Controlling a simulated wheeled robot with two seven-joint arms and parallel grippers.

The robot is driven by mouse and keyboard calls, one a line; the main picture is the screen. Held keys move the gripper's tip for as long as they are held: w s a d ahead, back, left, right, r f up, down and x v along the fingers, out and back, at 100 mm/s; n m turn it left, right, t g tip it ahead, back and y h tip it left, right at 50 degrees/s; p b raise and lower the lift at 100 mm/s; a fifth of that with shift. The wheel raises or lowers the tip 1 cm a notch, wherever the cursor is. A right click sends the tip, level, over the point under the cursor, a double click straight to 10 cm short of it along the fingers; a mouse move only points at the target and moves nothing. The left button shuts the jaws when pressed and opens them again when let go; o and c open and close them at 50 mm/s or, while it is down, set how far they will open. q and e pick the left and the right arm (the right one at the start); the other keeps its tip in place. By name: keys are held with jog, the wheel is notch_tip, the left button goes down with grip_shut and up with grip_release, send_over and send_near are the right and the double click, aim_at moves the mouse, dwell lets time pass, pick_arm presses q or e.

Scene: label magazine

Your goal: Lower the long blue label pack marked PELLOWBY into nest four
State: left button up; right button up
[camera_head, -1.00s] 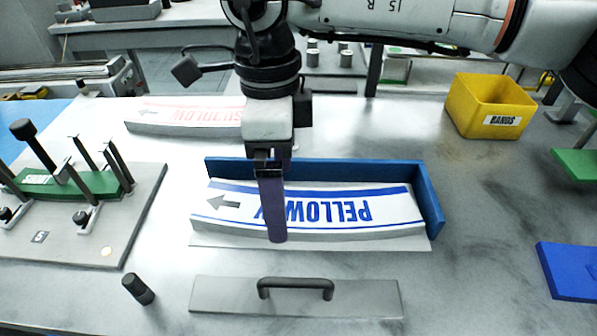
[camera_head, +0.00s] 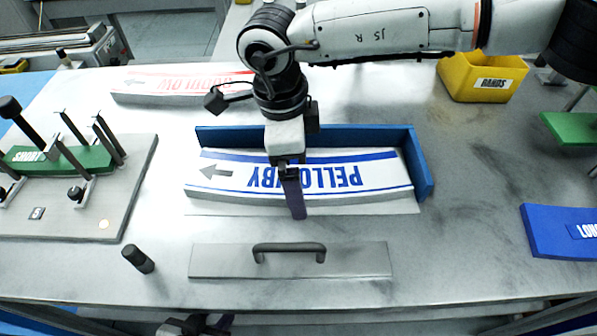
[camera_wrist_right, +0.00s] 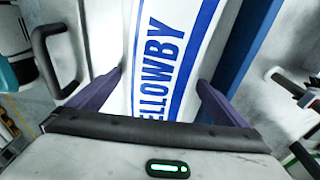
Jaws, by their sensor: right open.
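The long white pack with blue stripes and blue PELLOWBY lettering (camera_head: 345,178) lies flat on a pale plate against a blue L-shaped fence (camera_head: 422,165). It also shows in the right wrist view (camera_wrist_right: 165,50). My right gripper (camera_head: 295,212) is over the middle of the pack and hides part of the lettering. In the right wrist view its purple fingers stand apart, one on each side of the pack; contact cannot be told. My left gripper (camera_head: 205,326) shows only partly at the bottom edge, below the table front. I cannot identify nest four.
A red-lettered pack (camera_head: 180,86) lies behind. A clamp plate (camera_head: 110,215) with a green block (camera_head: 75,160) is at left. A handled bar (camera_head: 215,262) and a black knob (camera_head: 138,260) lie in front. A yellow bin (camera_head: 455,75) and blue block (camera_head: 555,230) are at right.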

jog(key=c, duration=1.7)
jog(key=shift+o, duration=0.2)
jog(key=shift+r, duration=0.15)
